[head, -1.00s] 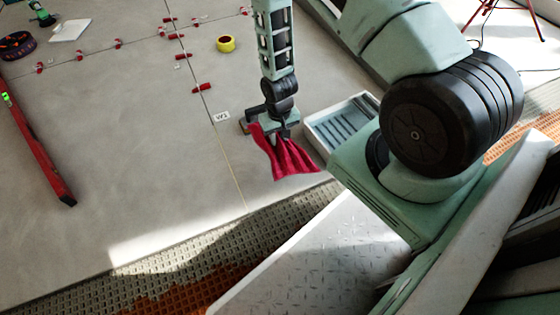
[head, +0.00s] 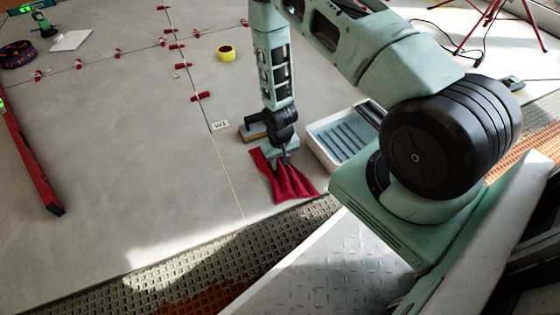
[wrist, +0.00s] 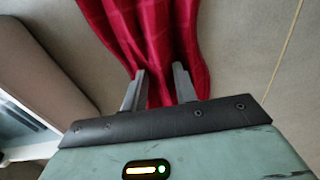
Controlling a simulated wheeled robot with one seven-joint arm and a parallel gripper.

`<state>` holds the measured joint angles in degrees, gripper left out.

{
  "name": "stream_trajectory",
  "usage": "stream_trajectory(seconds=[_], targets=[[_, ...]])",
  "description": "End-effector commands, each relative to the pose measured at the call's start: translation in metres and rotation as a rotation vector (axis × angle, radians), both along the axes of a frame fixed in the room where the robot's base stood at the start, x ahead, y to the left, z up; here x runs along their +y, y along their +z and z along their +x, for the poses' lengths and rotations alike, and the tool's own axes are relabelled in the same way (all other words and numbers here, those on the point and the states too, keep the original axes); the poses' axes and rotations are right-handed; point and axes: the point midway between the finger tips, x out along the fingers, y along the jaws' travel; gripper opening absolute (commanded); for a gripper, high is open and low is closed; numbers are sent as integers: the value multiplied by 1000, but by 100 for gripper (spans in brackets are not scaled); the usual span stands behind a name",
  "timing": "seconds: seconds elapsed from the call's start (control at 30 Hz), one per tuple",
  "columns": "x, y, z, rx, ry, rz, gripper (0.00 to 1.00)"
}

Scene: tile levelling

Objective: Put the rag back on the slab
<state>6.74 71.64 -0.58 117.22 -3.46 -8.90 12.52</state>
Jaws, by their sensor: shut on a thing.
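The red rag (head: 288,184) hangs in folds from my gripper (head: 284,158) near the slab's front edge. Its lower part is at or just above the grey slab (head: 150,160); I cannot tell how much of it touches. In the wrist view the rag (wrist: 150,40) is bunched between the two fingers of my gripper (wrist: 160,85), which is shut on it.
A white tray with a ribbed inside (head: 318,140) stands right of my gripper. A yellow-edged tool (head: 252,129) lies just behind it, beside the W1 label (head: 220,126). A yellow tape roll (head: 226,52), red clips and a red level (head: 30,165) lie farther off.

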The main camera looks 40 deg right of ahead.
Motion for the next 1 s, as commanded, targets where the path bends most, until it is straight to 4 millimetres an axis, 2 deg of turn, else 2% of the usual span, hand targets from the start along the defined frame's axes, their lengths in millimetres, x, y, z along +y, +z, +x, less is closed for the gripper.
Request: stream_trajectory(seconds=[0.03, 0.1, 0.37, 0.47, 0.57, 1.0], targets=[[0, -1, 0, 0, 0, 0, 37], [0, -1, 0, 0, 0, 0, 50], [0, 0, 0, 0, 0, 0, 50], [0, 7, 0, 0, 0, 0, 50], [0, 20, 0, 0, 0, 0, 50], [0, 104, 0, -1, -1, 0, 50]])
